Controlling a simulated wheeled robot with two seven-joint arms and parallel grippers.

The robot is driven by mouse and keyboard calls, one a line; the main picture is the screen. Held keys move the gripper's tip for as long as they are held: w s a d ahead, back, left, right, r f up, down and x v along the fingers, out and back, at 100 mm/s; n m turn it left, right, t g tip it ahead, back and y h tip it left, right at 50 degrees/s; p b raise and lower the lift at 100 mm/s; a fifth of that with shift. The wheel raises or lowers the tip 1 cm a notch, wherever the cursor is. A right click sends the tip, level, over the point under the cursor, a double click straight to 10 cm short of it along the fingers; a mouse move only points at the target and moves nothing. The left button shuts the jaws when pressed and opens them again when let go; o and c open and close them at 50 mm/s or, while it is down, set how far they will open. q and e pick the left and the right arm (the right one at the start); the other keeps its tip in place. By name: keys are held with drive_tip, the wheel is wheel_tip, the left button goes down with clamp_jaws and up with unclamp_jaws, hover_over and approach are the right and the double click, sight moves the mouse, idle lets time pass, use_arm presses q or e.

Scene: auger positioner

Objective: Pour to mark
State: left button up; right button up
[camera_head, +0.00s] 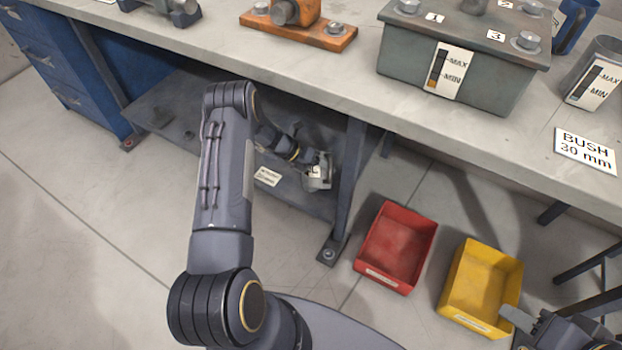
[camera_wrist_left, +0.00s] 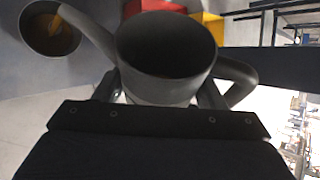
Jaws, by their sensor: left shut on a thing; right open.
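My left gripper (camera_head: 318,172) is low beside the bench, near the under-shelf. It is shut on a grey jug (camera_head: 316,181), mostly hidden by the gripper in the head view. In the left wrist view the jug (camera_wrist_left: 165,45) sits between the fingers, its spout to the left and its handle to the right. The spout reaches towards a round dark vessel (camera_wrist_left: 38,45) with amber-brown contents. On the bench, a grey tank (camera_head: 400,60) and a grey container (camera_head: 577,92) bear MAX and MIN labels. My right gripper (camera_head: 530,325) is open at the lower right, partly out of frame.
A red bin (camera_head: 385,278) and a yellow bin (camera_head: 455,300) stand on the floor. The bench's steel leg (camera_head: 347,185) is just right of my left gripper. An orange block (camera_head: 300,30), a blue mug (camera_head: 570,28) and a BUSH 30 mm card (camera_head: 586,150) are on the bench.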

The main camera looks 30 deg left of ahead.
use_arm(q)
drive_tip(key=shift+f+b, duration=0.3)
drive_tip(key=shift+b, duration=0.1)
drive_tip(key=f+t+b, duration=0.1)
drive_tip(key=f+m+b, duration=0.1)
drive_tip(key=b, duration=0.1)
drive_tip(key=shift+s+t, duration=0.2)
drive_tip(key=shift+t, duration=0.2)
drive_tip(key=shift+d+r+y, duration=0.1)
drive_tip(key=shift+r+y, duration=0.15)
drive_tip(key=shift+y, duration=0.05)
drive_tip(key=f+t+b, duration=0.1)
drive_tip(key=b, duration=0.2)
drive_tip(key=shift+w+f+m, duration=0.1)
drive_tip(key=shift+f+m, duration=0.1)
drive_tip(key=shift+m, duration=0.1)
drive_tip(key=f+t+b, duration=0.1)
drive_tip(key=b, duration=0.4)
drive_tip(key=shift+w+m, duration=0.1)
drive_tip(key=shift+m, duration=0.3)
drive_tip(key=shift+w+a+f+m+t+y+b, duration=0.15)
drive_tip(key=shift+f+m+t+b, duration=0.4)
drive_tip(key=shift+b, duration=1.1)
drive_tip(key=shift+w+a+f+m+t+y+b, duration=0.25)
drive_tip(key=shift+f+t+b, duration=0.5)
drive_tip(key=shift+b, duration=0.85)
drive_tip(key=shift+w+d+f+m+t+b, duration=0.1)
drive_tip(key=shift+f+m+t+b, duration=0.55)
drive_tip(key=shift+b, duration=1)
